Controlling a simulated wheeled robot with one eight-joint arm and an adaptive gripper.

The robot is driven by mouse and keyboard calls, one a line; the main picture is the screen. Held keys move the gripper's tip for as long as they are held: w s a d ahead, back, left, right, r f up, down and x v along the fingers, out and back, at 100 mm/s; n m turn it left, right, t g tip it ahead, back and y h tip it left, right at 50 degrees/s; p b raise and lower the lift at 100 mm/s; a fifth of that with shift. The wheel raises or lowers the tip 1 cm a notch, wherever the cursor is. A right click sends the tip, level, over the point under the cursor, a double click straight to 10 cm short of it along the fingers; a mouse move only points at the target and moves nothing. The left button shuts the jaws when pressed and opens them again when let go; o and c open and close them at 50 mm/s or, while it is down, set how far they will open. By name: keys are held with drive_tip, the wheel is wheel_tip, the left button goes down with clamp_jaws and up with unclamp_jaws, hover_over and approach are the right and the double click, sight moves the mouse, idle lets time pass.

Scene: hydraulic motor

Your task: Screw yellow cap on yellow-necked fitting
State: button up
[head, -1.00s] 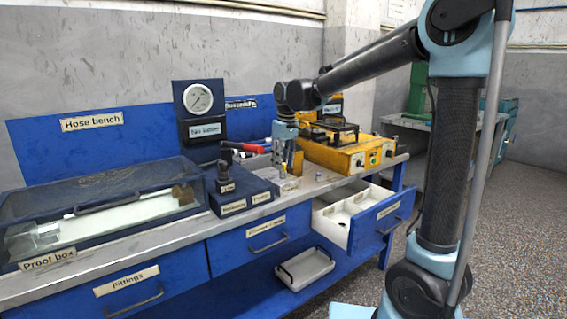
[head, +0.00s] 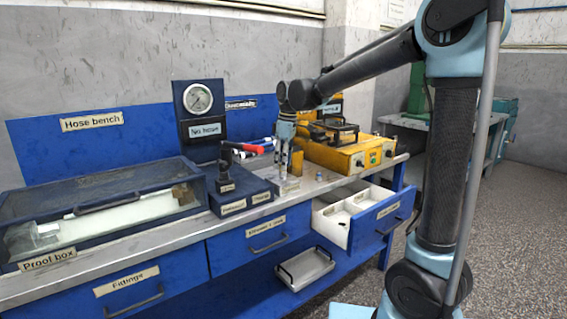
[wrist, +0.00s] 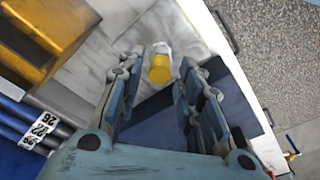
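A small yellow piece with a silvery-white end (wrist: 160,66) shows in the wrist view, between and beyond my fingertips. I cannot tell whether it is the yellow cap, the yellow-necked fitting or both together. My gripper (wrist: 153,88) is open, with a clear gap between the piece and the finger on each side. The yellow piece is too small to make out there.
A yellow machine (head: 345,152) stands at the right. A small capped piece (head: 319,177) sits on the bench (head: 190,224). A white-lined drawer (head: 352,209) is open at the front.

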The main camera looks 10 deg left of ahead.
drive_tip(key=n, duration=0.7)
drive_tip(key=shift+g, duration=0.4)
clamp_jaws()
drive_tip(key=shift+m, duration=1.6)
drive_tip(key=shift+c, duration=0.6)
unclamp_jaws()
drive_tip(key=shift+r, duration=0.15)
